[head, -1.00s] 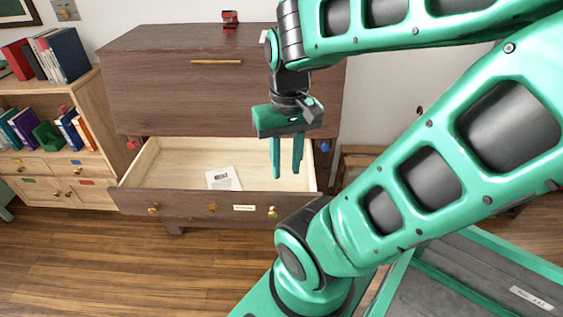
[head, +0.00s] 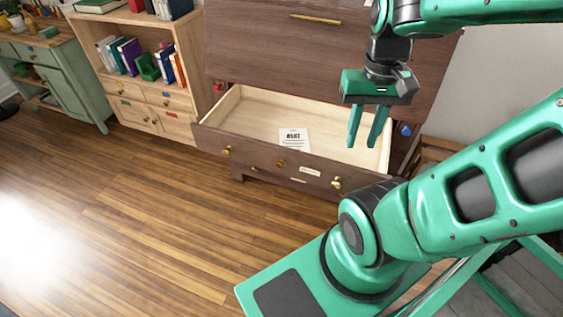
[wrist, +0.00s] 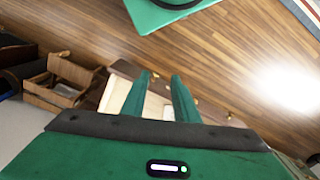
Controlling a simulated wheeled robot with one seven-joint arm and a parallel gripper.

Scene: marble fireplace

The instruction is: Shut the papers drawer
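The papers drawer (head: 215,137) is pulled out of the dark brown dresser (head: 270,50), its pale inside showing. A printed white sheet (head: 293,137) lies in it. The brown drawer front has brass knobs and a small label (head: 310,171). My gripper (head: 362,145) is open and empty, fingers pointing down, over the right part of the drawer in the head view; its exact height above the drawer is unclear. In the wrist view, the two fingers (wrist: 160,82) stand apart with part of the drawer behind them.
A light wood bookcase (head: 140,95) with books stands left of the dresser, and a green cabinet (head: 65,70) is farther left. A wooden crate-like piece (wrist: 60,85) shows at left in the wrist view. The floor (head: 130,200) before the drawer is clear.

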